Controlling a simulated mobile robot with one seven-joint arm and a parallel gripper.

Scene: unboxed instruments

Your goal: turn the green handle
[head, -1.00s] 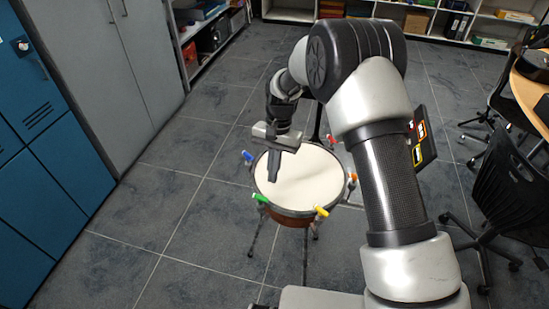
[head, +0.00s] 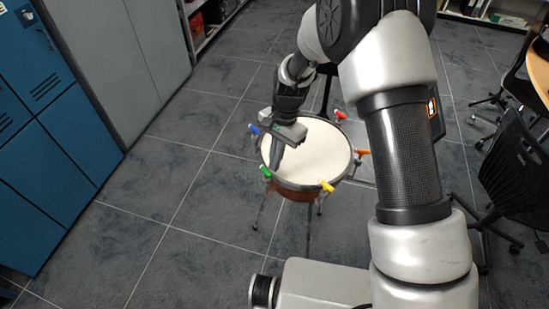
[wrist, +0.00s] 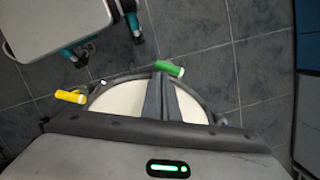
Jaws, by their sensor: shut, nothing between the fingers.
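The green handle (head: 266,171) sits on the near left rim of a round drum (head: 325,150) with a pale head. It also shows in the wrist view (wrist: 169,68), just beyond the fingertips. My gripper (head: 276,168) is above the left part of the drum head, its fingers pointing down close to the green handle. In the wrist view the fingers (wrist: 161,78) are together and empty. I cannot tell whether the fingertips touch the handle.
Other handles stand around the rim: yellow (head: 327,186), orange (head: 362,152), red (head: 341,115) and blue (head: 254,129). Blue lockers (head: 60,130) stand at the left, and a black chair (head: 515,165) at the right. The tiled floor left of the drum is clear.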

